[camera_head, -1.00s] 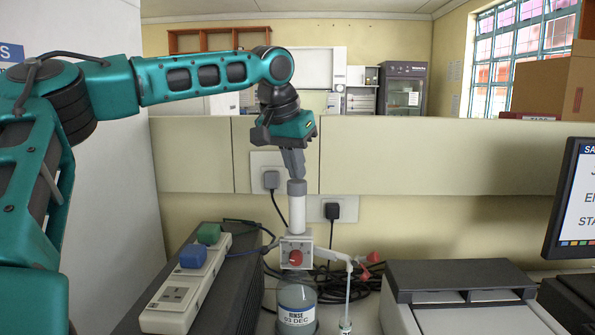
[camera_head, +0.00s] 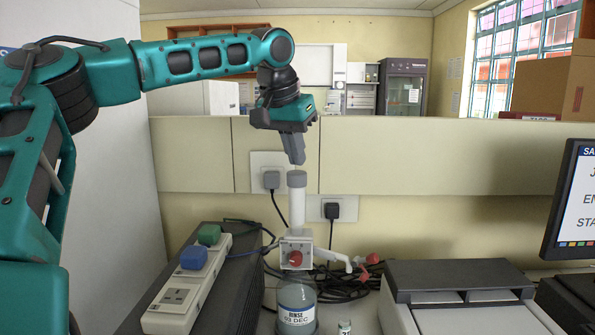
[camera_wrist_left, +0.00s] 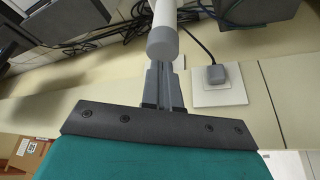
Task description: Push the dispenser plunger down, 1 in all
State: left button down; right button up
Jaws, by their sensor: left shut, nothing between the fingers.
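The dispenser stands on the bench, with a clear bottle labelled "RINSE 03 DEC" (camera_head: 297,305) at its base and a white valve block with a red knob above. Its plunger is a white upright column with a grey cap (camera_head: 297,179); the cap also shows in the left wrist view (camera_wrist_left: 162,43). My left gripper (camera_head: 299,162) is shut and empty, pointing down just above the cap with a small gap. Its fingers show together in the left wrist view (camera_wrist_left: 164,66). A small vial (camera_head: 344,327) stands below the spout (camera_head: 340,257). My right gripper is not in view.
A power strip (camera_head: 187,285) on a dark box lies left of the dispenser. A grey-white machine (camera_head: 460,290) and a monitor (camera_head: 572,200) stand to the right. Wall sockets with plugs (camera_head: 332,211) and black cables sit behind. A low partition (camera_head: 400,155) runs across the back.

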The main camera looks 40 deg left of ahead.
pick_arm(q)
jog(key=shift+r, duration=0.1)
dwell(0.5)
notch_tip(320, 180, up, 6)
jog(key=shift+f, duration=0.1)
dwell(0.4)
dwell(0.5)
